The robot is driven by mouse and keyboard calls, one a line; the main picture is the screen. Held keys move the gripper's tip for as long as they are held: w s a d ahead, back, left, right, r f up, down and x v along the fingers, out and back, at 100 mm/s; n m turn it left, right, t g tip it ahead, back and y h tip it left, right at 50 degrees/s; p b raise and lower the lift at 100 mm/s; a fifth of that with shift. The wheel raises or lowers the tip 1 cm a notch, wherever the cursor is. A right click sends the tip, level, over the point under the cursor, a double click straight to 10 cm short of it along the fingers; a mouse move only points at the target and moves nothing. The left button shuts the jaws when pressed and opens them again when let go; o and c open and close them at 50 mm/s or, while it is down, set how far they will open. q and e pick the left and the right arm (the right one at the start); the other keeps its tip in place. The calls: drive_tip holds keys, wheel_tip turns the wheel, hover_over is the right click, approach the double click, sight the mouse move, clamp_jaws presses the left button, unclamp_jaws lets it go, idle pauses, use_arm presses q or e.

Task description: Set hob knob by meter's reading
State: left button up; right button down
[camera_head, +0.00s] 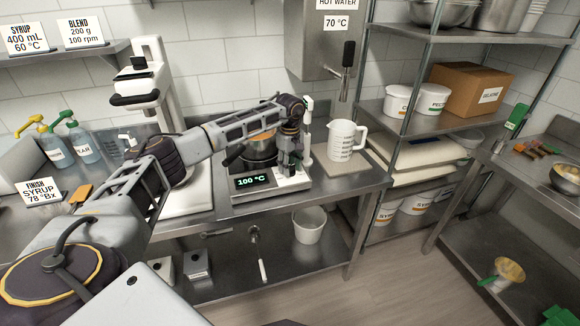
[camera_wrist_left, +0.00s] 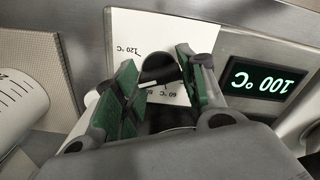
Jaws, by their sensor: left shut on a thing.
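The hob (camera_head: 225,196) stands on the steel counter, its display (camera_head: 253,182) reading 100 °C in green. The display shows upside down in the left wrist view (camera_wrist_left: 263,81). A dark pot (camera_head: 259,151) sits on the hob. My left gripper (camera_head: 291,168) reaches down at the hob's right front. In the left wrist view its green-padded fingers (camera_wrist_left: 160,88) are shut on the dark round hob knob (camera_wrist_left: 159,67). A white dial plate (camera_wrist_left: 198,37) under it carries 120 °C and 60 °C marks. The knob's exact pointing is unclear. I cannot identify the meter with certainty. My right gripper is out of view.
A white measuring jug (camera_head: 342,143) stands right of the hob, under the hot water dispenser (camera_head: 320,55). A slim white upright device (camera_head: 307,122) stands close beside my gripper. A sign (camera_head: 43,191) reads finish syrup 78 °Bx. Pump bottles (camera_head: 83,143) stand at left.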

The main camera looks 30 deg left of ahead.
use_arm(q)
drive_tip(key=m, duration=0.4)
drive_tip(key=shift+w+r+m, duration=0.1)
drive_tip(key=shift+m, duration=0.2)
drive_tip(key=shift+m+b, duration=0.4)
drive_tip(key=shift+m, duration=1.9)
drive_tip(key=o, duration=1)
wheel_tip(320, 180, up, 12)
